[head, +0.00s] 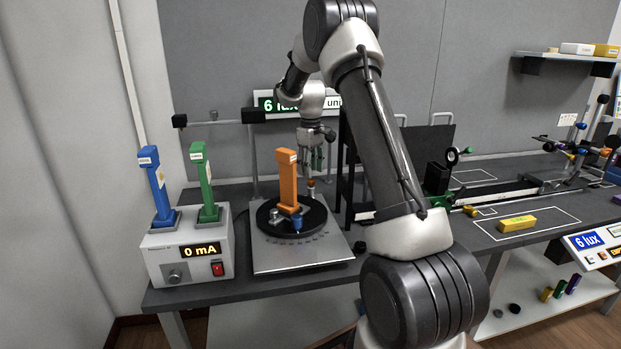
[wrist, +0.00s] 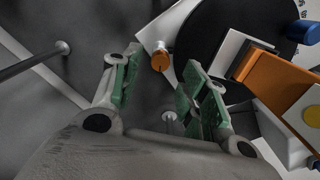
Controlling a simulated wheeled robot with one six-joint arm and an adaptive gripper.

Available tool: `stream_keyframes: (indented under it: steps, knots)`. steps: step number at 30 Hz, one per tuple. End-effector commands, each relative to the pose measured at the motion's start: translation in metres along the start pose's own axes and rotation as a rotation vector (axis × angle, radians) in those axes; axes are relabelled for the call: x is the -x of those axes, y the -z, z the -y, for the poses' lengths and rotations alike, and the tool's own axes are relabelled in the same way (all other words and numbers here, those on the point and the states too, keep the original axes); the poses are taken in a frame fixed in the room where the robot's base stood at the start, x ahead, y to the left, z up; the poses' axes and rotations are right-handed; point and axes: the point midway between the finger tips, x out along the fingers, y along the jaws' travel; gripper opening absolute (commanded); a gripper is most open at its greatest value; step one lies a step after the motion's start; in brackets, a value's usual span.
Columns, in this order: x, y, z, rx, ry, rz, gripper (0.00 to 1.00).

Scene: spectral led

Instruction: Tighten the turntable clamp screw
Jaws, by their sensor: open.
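The turntable is a black disc (head: 318,216) on a grey base plate; its dark disc edge (wrist: 205,30) fills the upper right of the wrist view. A small orange-topped screw or knob (head: 311,184) stands at the disc's back right edge. In the wrist view an orange screw head with a slot (wrist: 160,61) shows between the fingertips. My gripper (head: 312,160) points down above that screw, open, with green finger pads on either side in the wrist view (wrist: 163,57). I see no contact. A tall orange block (head: 287,176) stands on the disc, with a blue knob (head: 297,223) in front.
A power box (head: 187,255) reading 0 mA holds blue (head: 155,185) and green (head: 203,180) upright blocks at left. A yellow block (head: 517,223) lies farther right.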

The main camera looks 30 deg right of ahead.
Motion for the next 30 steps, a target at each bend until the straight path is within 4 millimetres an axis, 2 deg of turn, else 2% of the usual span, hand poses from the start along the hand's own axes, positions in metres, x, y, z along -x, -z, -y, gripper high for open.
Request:
stream_keyframes:
  steps: [3,7,18,25,30]
  knots:
    - [-0.021,0.0,0.0,0.0,0.001,0.001,0.44]
    - [-0.033,0.0,0.0,0.0,0.0,0.0,0.44]
    - [-0.039,0.0,0.0,0.0,0.0,-0.001,0.44]
    - [-0.039,0.0,0.0,0.0,0.0,-0.001,0.02]
    - [-0.039,0.0,0.0,-0.002,-0.001,-0.001,0.0]
